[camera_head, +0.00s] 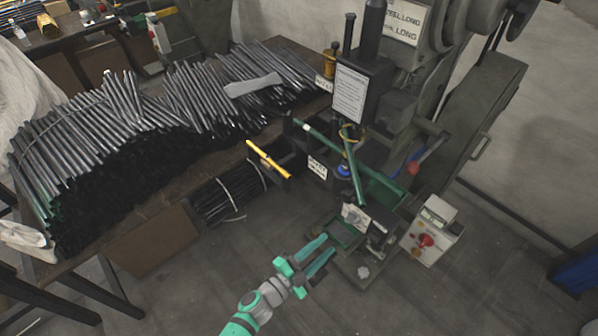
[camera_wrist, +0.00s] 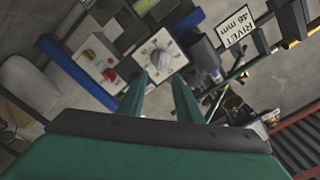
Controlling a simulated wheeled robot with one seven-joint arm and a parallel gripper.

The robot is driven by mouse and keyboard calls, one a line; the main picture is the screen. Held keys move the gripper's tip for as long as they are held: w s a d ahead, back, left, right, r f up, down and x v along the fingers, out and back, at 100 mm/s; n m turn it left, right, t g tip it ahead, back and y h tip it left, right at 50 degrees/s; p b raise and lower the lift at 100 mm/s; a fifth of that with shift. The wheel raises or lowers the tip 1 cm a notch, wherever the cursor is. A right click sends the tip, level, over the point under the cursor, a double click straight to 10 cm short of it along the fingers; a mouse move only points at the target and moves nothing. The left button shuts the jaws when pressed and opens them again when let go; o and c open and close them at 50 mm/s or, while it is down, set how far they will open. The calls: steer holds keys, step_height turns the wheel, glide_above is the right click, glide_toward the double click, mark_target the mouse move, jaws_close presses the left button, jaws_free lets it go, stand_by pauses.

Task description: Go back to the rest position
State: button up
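My gripper (camera_head: 319,256) is in front of the rivet press, low over the floor side of the machine. Its two teal fingers are apart with nothing visible between them. In the wrist view the fingers (camera_wrist: 166,92) point toward a white panel with a round knob (camera_wrist: 161,60), and a gap shows between them. The rivet press (camera_head: 365,110) stands at the right of centre in the head view, with a labelled sign on its front. I cannot tell how far the fingertips are from the panel.
A table with piles of dark rods (camera_head: 100,130) fills the left. A control box with a red button (camera_head: 427,240) stands right of my gripper and also shows in the wrist view (camera_wrist: 102,63). A yellow bar (camera_head: 268,160) sticks out left of the press. Floor at the lower right (camera_head: 480,300) is clear.

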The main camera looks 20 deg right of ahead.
steer(key=s+a+n+t+y, duration=0.3)
steer(key=s+a+n, duration=0.2)
steer(key=a, duration=0.5)
steer(key=s+a+n+t+y, duration=0.35)
steer(key=s+a, duration=0.25)
steer(key=a, duration=0.3)
steer(key=s+a+r+n+t+y, duration=0.2)
steer(key=s+r+n+y, duration=0.7)
steer(key=s+n, duration=0.4)
steer(key=shift+s+n+y, duration=0.15)
steer(key=shift+n+y, duration=0.3)
steer(key=shift+n, duration=0.2)
